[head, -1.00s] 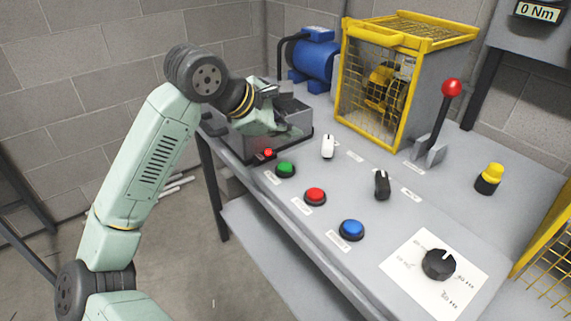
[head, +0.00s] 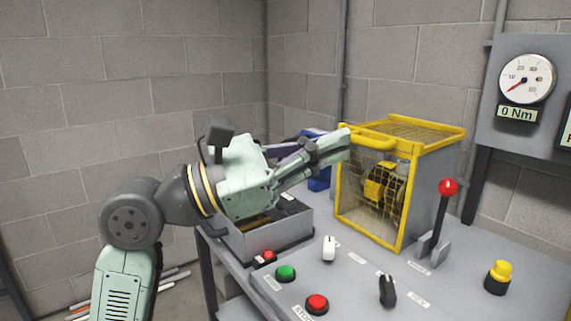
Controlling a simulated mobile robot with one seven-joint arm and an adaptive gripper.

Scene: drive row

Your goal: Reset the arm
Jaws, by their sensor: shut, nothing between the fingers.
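My gripper (head: 345,145) is at the end of my pale green arm (head: 128,270), in the middle of the head view. It is shut and holds nothing. It points right, raised above the bench, and its tip overlaps the top left corner of the yellow mesh guard cage (head: 401,240) in the picture. I cannot tell whether it touches the cage. The arm reaches in from the left, over the open grey metal box (head: 270,237). Part of the blue motor (head: 319,183) is hidden behind the gripper.
The bench has a green button (head: 286,272), a red button (head: 317,302), a white switch (head: 329,249), a black switch (head: 387,291), a red-knobbed lever (head: 447,187) and a yellow button (head: 499,272). A gauge (head: 526,78) reading 0 Nm hangs on the back panel.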

